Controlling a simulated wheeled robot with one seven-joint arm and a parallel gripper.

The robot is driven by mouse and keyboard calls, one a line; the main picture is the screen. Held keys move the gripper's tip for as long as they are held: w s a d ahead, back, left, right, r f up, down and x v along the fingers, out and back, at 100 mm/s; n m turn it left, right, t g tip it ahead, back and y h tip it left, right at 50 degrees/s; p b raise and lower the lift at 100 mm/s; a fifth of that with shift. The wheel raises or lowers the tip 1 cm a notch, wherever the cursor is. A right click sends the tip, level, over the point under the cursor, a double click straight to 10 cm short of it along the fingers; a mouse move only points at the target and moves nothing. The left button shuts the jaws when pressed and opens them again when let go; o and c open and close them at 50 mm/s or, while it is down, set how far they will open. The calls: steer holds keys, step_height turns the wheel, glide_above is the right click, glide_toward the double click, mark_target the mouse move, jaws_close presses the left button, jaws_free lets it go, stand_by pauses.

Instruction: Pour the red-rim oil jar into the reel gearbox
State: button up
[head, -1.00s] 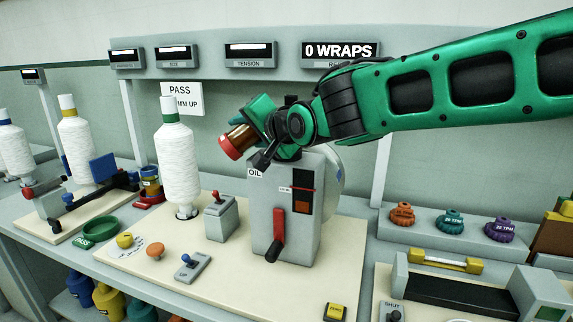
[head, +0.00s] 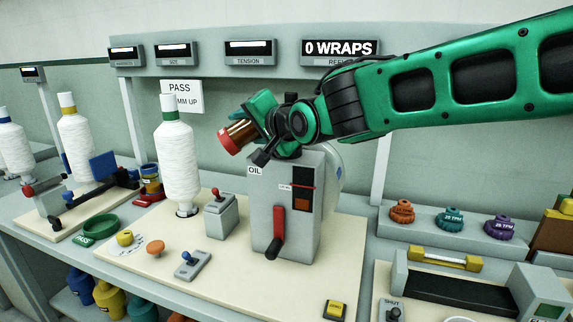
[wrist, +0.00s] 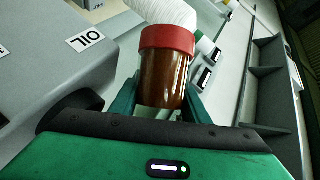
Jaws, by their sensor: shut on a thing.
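The red-rim oil jar (head: 241,134) is brown and glassy with a red rim. In the head view it lies tilted, its red rim pointing down and left, above the left side of the gearbox. My gripper (head: 256,118) is shut on the jar. The wrist view shows the jar (wrist: 163,80) between the green fingers (wrist: 155,108). The reel gearbox (head: 265,205) is a grey box with an OIL label, a red-and-black crank and a dark sight window with an orange level at its bottom. My arm hides most of the gearbox's top and any opening there.
A white thread cone (head: 174,150) with a green top stands just left of the jar. A red-knobbed lever box (head: 220,212) stands left of the gearbox. Orange, teal and purple knobbed pieces (head: 450,220) sit at right. The cream board's front is mostly bare.

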steer(key=shift+r+m+y+p, duration=0.3)
steer(key=shift+r+m+p, duration=0.05)
steer(key=shift+r+m, duration=0.05)
stand_by(0.8)
steer(key=shift+r+m+t+y+p, duration=0.35)
steer(key=shift+r+m+p, duration=0.2)
steer(key=shift+r, duration=0.5)
stand_by(0.9)
steer(key=shift+f, duration=0.15)
